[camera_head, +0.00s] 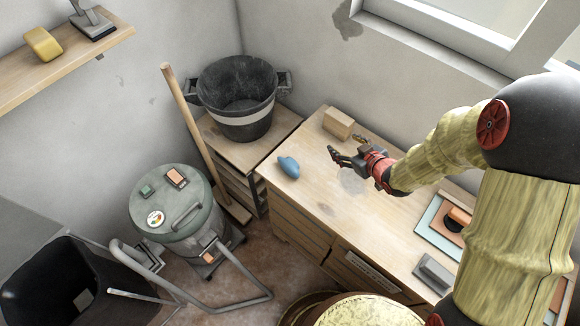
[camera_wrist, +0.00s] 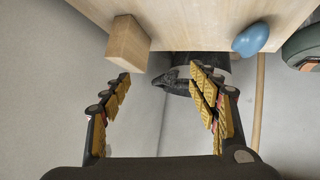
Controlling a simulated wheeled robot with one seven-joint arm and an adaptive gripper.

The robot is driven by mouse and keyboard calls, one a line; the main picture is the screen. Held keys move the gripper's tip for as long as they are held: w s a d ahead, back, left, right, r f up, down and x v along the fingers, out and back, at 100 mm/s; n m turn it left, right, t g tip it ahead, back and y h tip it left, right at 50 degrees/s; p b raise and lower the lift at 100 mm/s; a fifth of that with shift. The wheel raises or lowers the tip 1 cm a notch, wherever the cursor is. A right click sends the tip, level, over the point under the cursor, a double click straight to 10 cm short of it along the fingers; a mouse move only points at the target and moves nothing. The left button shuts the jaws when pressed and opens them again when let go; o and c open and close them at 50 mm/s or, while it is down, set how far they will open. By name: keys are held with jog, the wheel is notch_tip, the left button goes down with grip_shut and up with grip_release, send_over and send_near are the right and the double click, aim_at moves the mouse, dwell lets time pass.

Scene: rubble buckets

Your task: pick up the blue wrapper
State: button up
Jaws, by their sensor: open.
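The blue wrapper (camera_head: 288,167) is a small rounded blue lump lying on the wooden workbench (camera_head: 310,205), near its left edge. In the wrist view the blue wrapper (camera_wrist: 252,39) shows at the upper right, outside the span of the fingers. My gripper (camera_head: 343,147) is over the bench, to the right of the wrapper and apart from it. Its fingers are spread and nothing is between them. In the wrist view my gripper (camera_wrist: 163,84) also shows open and empty.
A wooden block (camera_head: 338,123) sits behind my gripper; the wrist view shows the block (camera_wrist: 128,44) near the left finger. A black bucket (camera_head: 238,98) stands on a lower cabinet. A vacuum (camera_head: 170,203) stands left. A grey float (camera_head: 434,272) lies on the bench front. Bench around the wrapper is clear.

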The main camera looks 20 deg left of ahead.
aim_at(290, 164)
jog(key=s+a+f, duration=0.1)
jog(key=f, duration=0.1)
jog(key=s+a+f+n+g+y, duration=0.1)
jog(key=s+a+f, duration=0.1)
jog(key=s+a+f+y, duration=0.1)
jog(key=a+f, duration=0.1)
jog(key=shift+s+a, duration=0.2)
jog(key=shift+a, duration=0.05)
jog(key=s+a+f+y, duration=0.1)
jog(key=s+a+f+g, duration=0.1)
jog(key=s, duration=0.1)
jog(key=s+a+f+n+g+y, duration=0.1)
jog(key=s+a+f, duration=0.1)
jog(key=shift+s+a+y+b, duration=0.1)
jog(key=shift+s+y+b, duration=0.2)
jog(key=shift+b, duration=0.1)
jog(key=shift+a+f, duration=0.1)
jog(key=shift+a, duration=0.15)
jog(key=shift+b+x, duration=0.3)
jog(key=shift+x, duration=0.6)
jog(key=shift+w+r+b+x, duration=0.15)
jog(key=shift+b+x, duration=0.1)
jog(key=shift+x, duration=0.65)
jog(key=shift+w+r+b+x, duration=0.1)
jog(key=shift+r+b+x, duration=0.15)
jog(key=shift+x, duration=0.65)
jog(key=shift+w+r+b+x, duration=0.1)
jog(key=shift+b+x, duration=0.15)
jog(key=shift+x, duration=0.65)
jog(key=shift+a, duration=0.1)
